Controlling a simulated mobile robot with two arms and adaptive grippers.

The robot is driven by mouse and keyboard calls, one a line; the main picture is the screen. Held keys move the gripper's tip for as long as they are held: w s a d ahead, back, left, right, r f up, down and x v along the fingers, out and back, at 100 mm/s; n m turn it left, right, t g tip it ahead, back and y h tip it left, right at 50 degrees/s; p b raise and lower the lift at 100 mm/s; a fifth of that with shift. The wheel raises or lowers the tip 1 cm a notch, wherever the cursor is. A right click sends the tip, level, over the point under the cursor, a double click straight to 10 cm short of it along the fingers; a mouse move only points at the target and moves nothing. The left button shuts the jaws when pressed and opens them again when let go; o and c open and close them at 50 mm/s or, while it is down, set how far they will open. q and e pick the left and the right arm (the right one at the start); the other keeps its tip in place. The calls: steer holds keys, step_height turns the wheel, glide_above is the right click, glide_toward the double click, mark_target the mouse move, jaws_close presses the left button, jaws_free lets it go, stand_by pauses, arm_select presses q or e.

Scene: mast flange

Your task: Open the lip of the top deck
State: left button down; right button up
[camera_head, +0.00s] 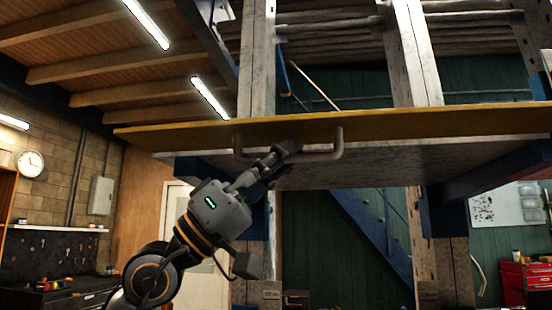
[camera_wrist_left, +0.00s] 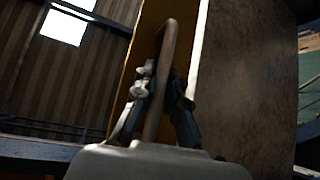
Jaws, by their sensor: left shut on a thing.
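The lip of the top deck is a long yellow-edged board (camera_head: 430,122) that runs across the head view. A pale bar handle (camera_head: 338,142) is fixed to its front. My left gripper (camera_head: 284,150) reaches up from below left and is shut on the handle's bar, near its middle. In the left wrist view the handle (camera_wrist_left: 170,45) runs between the two fingers of the left gripper (camera_wrist_left: 160,95). The yellow face (camera_wrist_left: 150,20) lies behind it. The part of the bar inside the fingers is partly hidden. My right gripper is not in view.
The grey deck underside (camera_head: 390,165) spans above my arm. Worn upright posts (camera_head: 258,60) and a blue diagonal brace (camera_head: 365,220) stand behind. A red cabinet (camera_head: 525,280) is at the lower right. A pegboard bench (camera_head: 50,260) is at the far left.

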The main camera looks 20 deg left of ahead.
arm_select(q)
steer(key=c, duration=1.4)
jaws_free()
steer(key=shift+o, duration=0.2)
steer(key=v, duration=1.2)
